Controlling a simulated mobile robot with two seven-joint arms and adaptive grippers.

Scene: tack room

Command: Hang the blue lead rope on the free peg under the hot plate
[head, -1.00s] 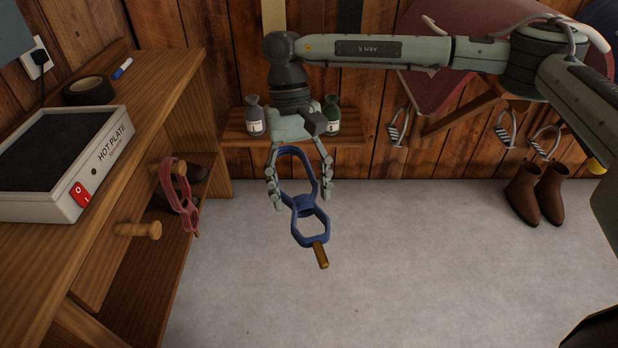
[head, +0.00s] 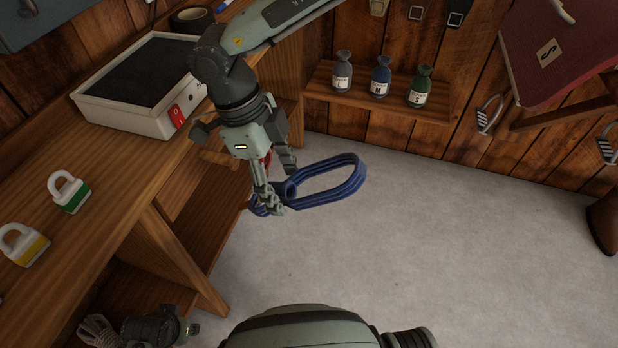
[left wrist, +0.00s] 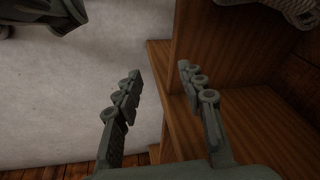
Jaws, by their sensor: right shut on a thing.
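The blue lead rope (head: 335,183) is a folded loop held beside the bench, its long end pointing right over the floor. My right gripper (head: 279,188) is shut on its left part, near the front of the bench. The hot plate (head: 182,114) sits on the bench top, up and left of that gripper. A wooden peg (head: 218,159) shows partly on the bench front under the hot plate, just left of my right gripper. A bit of red strap (head: 267,160) shows behind the gripper, mostly hidden. My left gripper (left wrist: 157,75) is open and empty beside wooden shelving in the left wrist view.
Two padlocks (head: 69,192) stand on the bench top. A coil of pale rope (head: 98,330) is low at the left. A wall shelf (head: 330,98) bears three small bottles.

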